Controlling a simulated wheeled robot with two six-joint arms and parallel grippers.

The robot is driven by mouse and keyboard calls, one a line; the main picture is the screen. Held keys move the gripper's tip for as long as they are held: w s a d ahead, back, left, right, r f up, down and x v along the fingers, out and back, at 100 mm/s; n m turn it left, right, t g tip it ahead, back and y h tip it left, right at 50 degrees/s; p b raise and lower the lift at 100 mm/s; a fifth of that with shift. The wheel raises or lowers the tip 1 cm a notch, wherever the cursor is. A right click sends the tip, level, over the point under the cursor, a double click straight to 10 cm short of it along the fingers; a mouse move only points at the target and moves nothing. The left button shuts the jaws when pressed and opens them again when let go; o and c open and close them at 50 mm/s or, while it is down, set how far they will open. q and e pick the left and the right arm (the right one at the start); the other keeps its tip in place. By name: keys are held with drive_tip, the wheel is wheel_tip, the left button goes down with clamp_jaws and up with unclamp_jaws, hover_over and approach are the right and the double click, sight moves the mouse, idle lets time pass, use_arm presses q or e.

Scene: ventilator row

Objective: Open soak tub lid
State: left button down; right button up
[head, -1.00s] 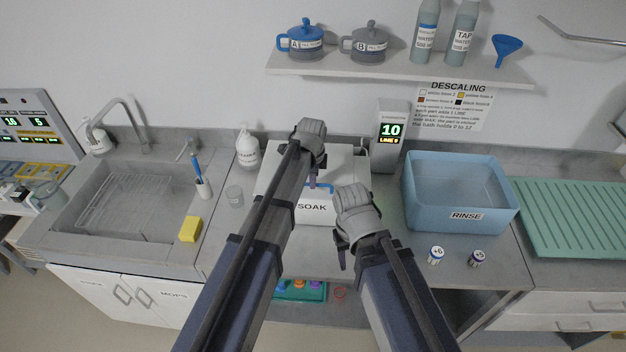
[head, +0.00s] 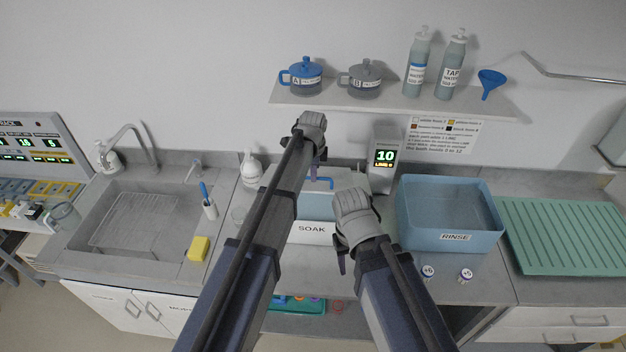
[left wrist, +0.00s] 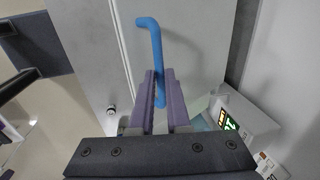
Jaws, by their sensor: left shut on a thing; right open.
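The soak tub (head: 308,236), a white box with a SOAK label, stands on the middle of the counter. Its pale lid (head: 346,180) is tilted up at the back, and a strip of bluish interior shows between lid and front wall. My left gripper (head: 317,168) is shut on the lid's blue bar handle (head: 325,183). In the left wrist view the purple fingers (left wrist: 160,98) close around the handle (left wrist: 152,45). My right gripper (head: 343,250) is open and empty in front of the tub's right side. My arms hide part of the tub.
A wall shelf (head: 390,104) with pots and bottles hangs above. A sink (head: 140,222) lies left.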

use_arm(q)
drive_tip(key=w+r+p, duration=0.1)
drive_tip(key=w, duration=0.1)
drive_tip(key=w+r+p, duration=0.1)
drive_tip(key=w+r, duration=0.1)
drive_tip(key=shift+w+r, duration=0.2)
drive_tip(key=shift+w, duration=0.1)
